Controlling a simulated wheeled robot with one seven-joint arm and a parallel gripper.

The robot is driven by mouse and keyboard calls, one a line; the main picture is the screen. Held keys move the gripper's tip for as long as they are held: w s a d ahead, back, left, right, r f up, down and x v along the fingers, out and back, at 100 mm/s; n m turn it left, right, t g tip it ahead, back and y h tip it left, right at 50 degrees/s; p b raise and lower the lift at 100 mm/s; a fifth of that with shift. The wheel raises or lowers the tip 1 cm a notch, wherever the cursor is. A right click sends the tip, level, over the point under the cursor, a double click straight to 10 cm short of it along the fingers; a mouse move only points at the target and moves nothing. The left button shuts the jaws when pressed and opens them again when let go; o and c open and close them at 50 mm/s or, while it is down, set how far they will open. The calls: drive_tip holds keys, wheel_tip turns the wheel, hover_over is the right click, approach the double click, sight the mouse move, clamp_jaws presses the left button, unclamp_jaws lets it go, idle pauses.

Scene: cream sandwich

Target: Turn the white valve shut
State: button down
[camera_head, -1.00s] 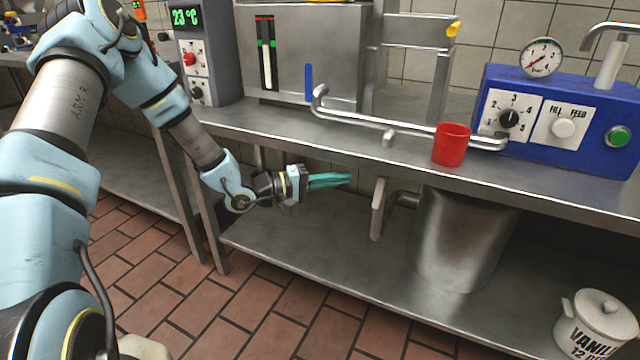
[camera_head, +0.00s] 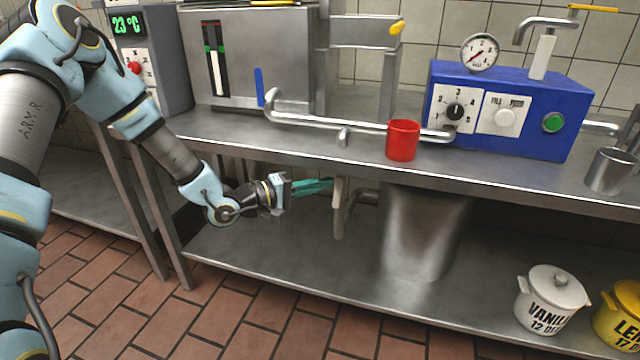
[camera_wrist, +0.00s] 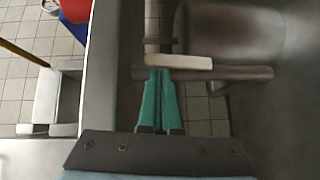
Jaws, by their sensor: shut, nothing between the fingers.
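A white, flat valve lever (camera_head: 339,215) hangs roughly upright under the counter, on a pipe beside the steel drum. In the wrist view its pale bar (camera_wrist: 185,62) lies across the picture just beyond my fingertips. My gripper (camera_head: 331,185) is under the counter edge, left of the lever, with its teal fingers pointing at the lever's upper part. In the wrist view the fingers of my gripper (camera_wrist: 158,72) are together and empty. The tips look very close to the bar; whether they touch it I cannot tell.
The steel counter (camera_head: 290,155) runs just above my gripper. A red cup (camera_head: 403,140) stands near its edge. The steel drum (camera_head: 415,240) stands right of the lever. The lower shelf (camera_head: 300,250) is clear below my gripper. A white vanilla pot (camera_head: 552,300) stands right.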

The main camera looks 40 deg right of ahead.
sight(338, 183)
drive_tip(key=shift+s+d+r+m+y+p, duration=0.1)
drive_tip(key=shift+s+r+m+y+p, duration=0.2)
drive_tip(key=shift+p, duration=0.15)
drive_tip(key=m+y+p, duration=0.1)
drive_tip(key=s+d+t+p, duration=0.1)
drive_tip(key=p, duration=0.1)
drive_tip(key=shift+s+r+m+y, duration=0.2)
drive_tip(key=shift+r+m+y, duration=0.2)
drive_tip(key=shift+s+d+f+m+t+y+p, duration=0.1)
drive_tip(key=shift+s+d+m+t+y+p, duration=0.35)
drive_tip(key=shift+s+m+t+y+p, duration=0.25)
drive_tip(key=s+d+f+m+t+y+b, duration=0.2)
drive_tip(key=s+f+m+t+y+b, duration=0.1)
drive_tip(key=s+t+y, duration=0.1)
drive_tip(key=shift+s+d+f+b, duration=0.2)
drive_tip(key=shift+d+f+b, duration=0.05)
drive_tip(key=shift+d+b, duration=0.15)
idle(0.4)
drive_tip(key=v, duration=1)
drive_tip(key=shift+s+a+r+p, duration=0.2)
drive_tip(key=shift+r+p, duration=0.1)
